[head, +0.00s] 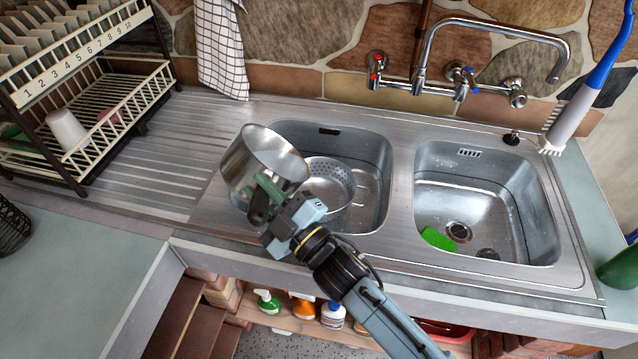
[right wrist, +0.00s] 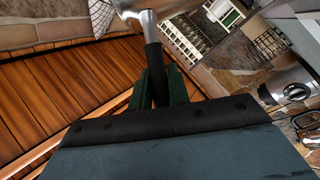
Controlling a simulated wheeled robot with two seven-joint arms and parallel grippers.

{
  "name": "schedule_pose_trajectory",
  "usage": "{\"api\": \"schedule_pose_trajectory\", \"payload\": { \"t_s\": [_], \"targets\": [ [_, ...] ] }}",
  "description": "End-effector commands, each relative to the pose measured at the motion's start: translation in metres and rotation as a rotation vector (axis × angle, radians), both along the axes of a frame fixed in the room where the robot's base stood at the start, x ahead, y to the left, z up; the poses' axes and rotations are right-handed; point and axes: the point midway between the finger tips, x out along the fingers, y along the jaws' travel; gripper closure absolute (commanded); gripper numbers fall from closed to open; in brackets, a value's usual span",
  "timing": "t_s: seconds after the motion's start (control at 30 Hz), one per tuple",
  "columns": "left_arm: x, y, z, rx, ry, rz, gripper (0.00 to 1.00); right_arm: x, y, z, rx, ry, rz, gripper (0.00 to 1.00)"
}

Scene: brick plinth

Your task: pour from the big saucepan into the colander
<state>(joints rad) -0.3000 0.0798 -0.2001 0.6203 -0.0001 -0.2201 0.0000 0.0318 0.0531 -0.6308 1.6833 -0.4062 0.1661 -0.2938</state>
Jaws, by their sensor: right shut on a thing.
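The big saucepan (head: 262,162) is a shiny steel pot, tilted, held above the left edge of the left sink basin. My right gripper (head: 262,193) is shut on its dark handle (head: 257,207). In the right wrist view the handle (right wrist: 153,70) runs up between the green fingers (right wrist: 160,88) to the steel pan (right wrist: 145,12) at the top edge. The colander (head: 330,182) is a perforated metal bowl in the left basin, right of the saucepan and partly hidden by it and my gripper. The saucepan's contents cannot be made out. My left gripper is not in view.
A dish rack (head: 85,100) with plates and a white cup (head: 66,129) stands at the left. The right basin (head: 480,205) holds a green sponge (head: 438,239). A wall tap (head: 440,60) arches behind the basins. The ribbed drainboard (head: 165,170) is clear.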

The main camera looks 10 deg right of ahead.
Motion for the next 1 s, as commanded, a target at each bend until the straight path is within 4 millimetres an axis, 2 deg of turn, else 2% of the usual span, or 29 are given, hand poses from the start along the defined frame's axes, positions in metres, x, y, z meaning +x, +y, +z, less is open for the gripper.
{"api": "schedule_pose_trajectory", "payload": {
  "t_s": [0.03,1.0],
  "targets": [
    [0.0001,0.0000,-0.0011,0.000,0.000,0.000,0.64,0.0003,-0.0005,0.0047,0.011,-0.011,0.001,1.00],
    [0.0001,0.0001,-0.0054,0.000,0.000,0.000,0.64,0.0033,-0.0102,0.0111,0.087,0.013,0.002,1.00]
  ]
}}
